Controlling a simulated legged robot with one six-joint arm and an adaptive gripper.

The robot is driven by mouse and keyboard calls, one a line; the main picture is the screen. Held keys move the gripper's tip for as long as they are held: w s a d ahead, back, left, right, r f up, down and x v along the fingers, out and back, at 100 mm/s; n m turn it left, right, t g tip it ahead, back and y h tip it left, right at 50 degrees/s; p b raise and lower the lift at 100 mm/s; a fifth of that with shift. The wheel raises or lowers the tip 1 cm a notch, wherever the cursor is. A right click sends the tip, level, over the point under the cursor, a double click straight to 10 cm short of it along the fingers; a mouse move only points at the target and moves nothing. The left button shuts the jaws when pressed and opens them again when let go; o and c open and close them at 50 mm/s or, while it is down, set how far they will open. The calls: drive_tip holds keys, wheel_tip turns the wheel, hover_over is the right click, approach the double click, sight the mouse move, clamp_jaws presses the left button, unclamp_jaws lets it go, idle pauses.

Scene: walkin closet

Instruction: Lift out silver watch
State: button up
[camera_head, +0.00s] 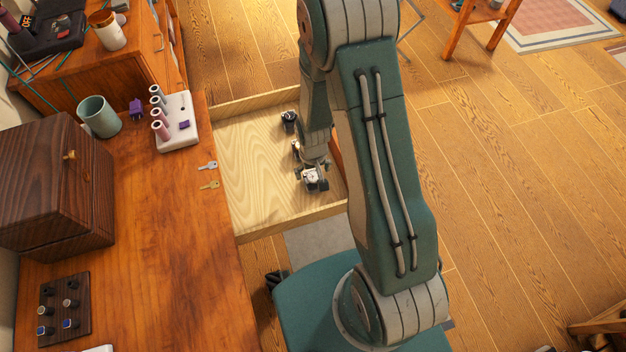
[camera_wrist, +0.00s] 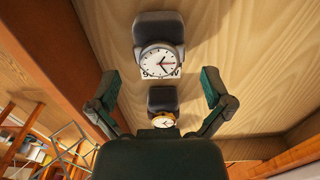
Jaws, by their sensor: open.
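A watch with a large white dial, which looks like the silver watch (camera_wrist: 158,62), sits on a dark grey cushion in the wrist view. It also shows in the head view (camera_head: 312,177), low in the open drawer, partly covered by my gripper. My gripper (camera_wrist: 160,79) is open and empty. Its two fingers stand apart on either side, with the white dial ahead of and between the tips. A gold-rimmed watch (camera_wrist: 163,120) on another dark cushion lies closer to the palm, partly hidden by it.
The wooden drawer (camera_head: 246,160) has raised walls around my gripper. A black watch (camera_head: 289,121) lies further back in it; its left side is bare. Two keys (camera_head: 208,166) lie on the desktop beside it. A white stand (camera_head: 178,135) with rolls is nearby.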

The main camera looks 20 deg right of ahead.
sight(313, 176)
wheel_tip(313, 176, down, 5)
drive_tip(key=shift+r, duration=0.1)
drive_tip(key=c, duration=1.1)
